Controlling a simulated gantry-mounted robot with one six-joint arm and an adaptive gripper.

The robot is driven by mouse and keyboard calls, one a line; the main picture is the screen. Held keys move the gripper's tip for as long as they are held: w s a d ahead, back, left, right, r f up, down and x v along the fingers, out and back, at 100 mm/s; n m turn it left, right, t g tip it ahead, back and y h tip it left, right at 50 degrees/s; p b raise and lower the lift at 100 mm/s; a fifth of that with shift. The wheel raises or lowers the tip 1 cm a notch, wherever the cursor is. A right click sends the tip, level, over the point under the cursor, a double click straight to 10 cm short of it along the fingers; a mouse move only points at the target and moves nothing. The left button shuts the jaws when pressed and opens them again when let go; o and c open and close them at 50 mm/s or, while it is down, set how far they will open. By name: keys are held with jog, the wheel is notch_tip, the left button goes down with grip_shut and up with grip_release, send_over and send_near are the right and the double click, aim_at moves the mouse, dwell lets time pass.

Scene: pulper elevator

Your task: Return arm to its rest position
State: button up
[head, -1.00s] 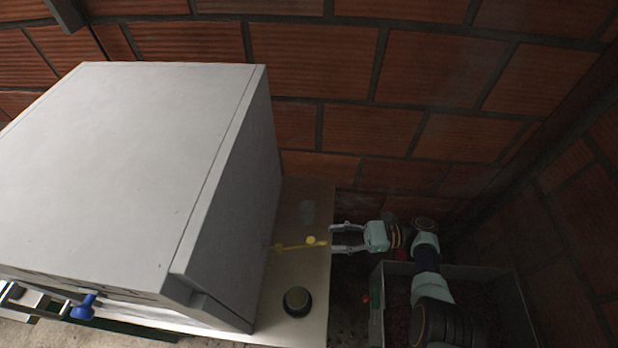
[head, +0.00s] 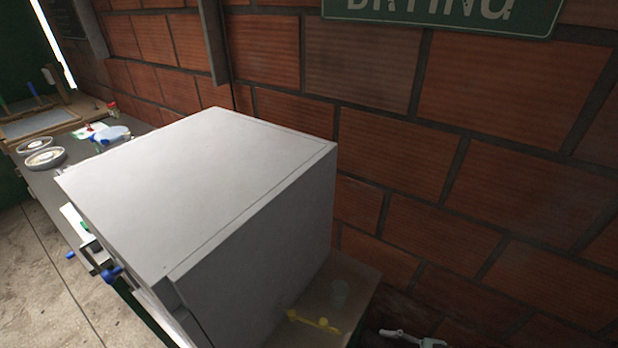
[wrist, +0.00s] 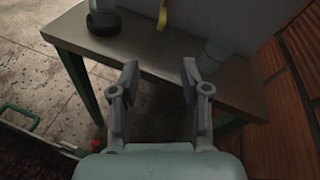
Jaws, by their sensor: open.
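My gripper (wrist: 160,82) is open and empty in the wrist view, its two fingers apart in front of the edge of a metal-topped table (wrist: 150,52). In the head view only part of my gripper (head: 408,336) shows at the bottom edge, to the right of the table. A yellow lever (head: 313,321) is on the side of a large grey box-shaped machine (head: 260,215). The lever's lower end also shows in the wrist view (wrist: 163,14), beyond my fingers and apart from them. Most of my arm is out of the head view.
A green-edged bin (wrist: 40,140) with dark contents is at the wrist view's lower left. Brick walls (head: 440,150) close off the back. A counter with round dishes (head: 45,158) is at the far left.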

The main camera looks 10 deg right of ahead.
jog(key=w+a+r+n+g+h, duration=0.1)
jog(key=w+a+r+n+h, duration=0.2)
jog(key=w+a+n+h, duration=0.6)
jog(key=w+a+r+n+t+h, duration=0.1)
jog(key=w+a+r+n+t, duration=0.15)
jog(key=a+r+n, duration=0.4)
jog(key=w+a+r+n+t+h, duration=0.1)
jog(key=w+a+r+n+t, duration=0.2)
jog(key=r, duration=0.7)
jog(key=s+a+r+n+t+h, duration=0.1)
jog(key=s+a+r+n+t, duration=0.1)
jog(key=s+a+r, duration=0.3)
jog(key=s+a+r+n+t+h, duration=0.1)
jog(key=s+r+t, duration=0.15)
jog(key=r, duration=0.45)
jog(key=s+f+g+p, duration=0.2)
jog(key=s+f+g, duration=0.2)
jog(key=s+f, duration=0.5)
notch_tip(320, 180, up, 38)
jog(key=p, duration=3.8)
notch_tip(320, 180, down, 47)
jog(key=b, duration=4.6)
jog(key=shift+s+r, duration=0.2)
